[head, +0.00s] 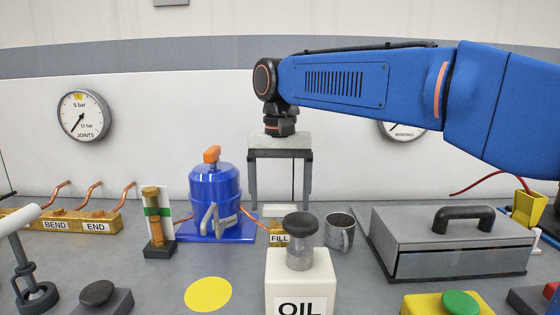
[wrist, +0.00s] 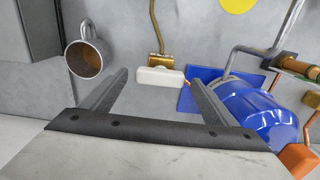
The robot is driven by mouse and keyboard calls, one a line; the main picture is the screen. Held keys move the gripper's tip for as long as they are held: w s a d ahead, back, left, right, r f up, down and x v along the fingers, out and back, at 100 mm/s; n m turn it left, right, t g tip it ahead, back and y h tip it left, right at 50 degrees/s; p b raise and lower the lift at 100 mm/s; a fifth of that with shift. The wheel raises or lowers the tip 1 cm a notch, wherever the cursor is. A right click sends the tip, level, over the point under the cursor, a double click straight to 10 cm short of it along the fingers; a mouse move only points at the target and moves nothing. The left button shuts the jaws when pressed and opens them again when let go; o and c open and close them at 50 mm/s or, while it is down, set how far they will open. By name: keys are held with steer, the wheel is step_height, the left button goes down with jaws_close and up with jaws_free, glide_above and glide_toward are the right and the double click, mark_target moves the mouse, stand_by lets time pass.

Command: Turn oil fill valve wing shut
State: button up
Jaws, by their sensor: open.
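The oil fill valve stands behind the FILL label (head: 279,239), right of the blue compressor (head: 214,190); the oil bottle's cap partly hides this spot. In the wrist view a brass fitting (wrist: 155,60) on a copper pipe carries a pale bar (wrist: 160,77), which looks like the wing. The bar lies left to right, across the gap between my fingers. My gripper (head: 279,204) points down above the valve, open and empty. In the wrist view my gripper (wrist: 157,73) has a finger to either side of the bar, with gaps. I cannot tell the remaining height.
A metal mug (head: 340,231) stands close right of the valve. The white oil bottle (head: 300,275) with a dark cap stands in front. A grey case (head: 450,245) is at the right. A yellow disc (head: 208,295) lies on clear bench at the front left.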

mark_target(280, 206)
step_height(280, 206, up, 16)
steer(key=shift+r, duration=0.25)
steer(key=shift+s, duration=0.15)
stand_by(0.4)
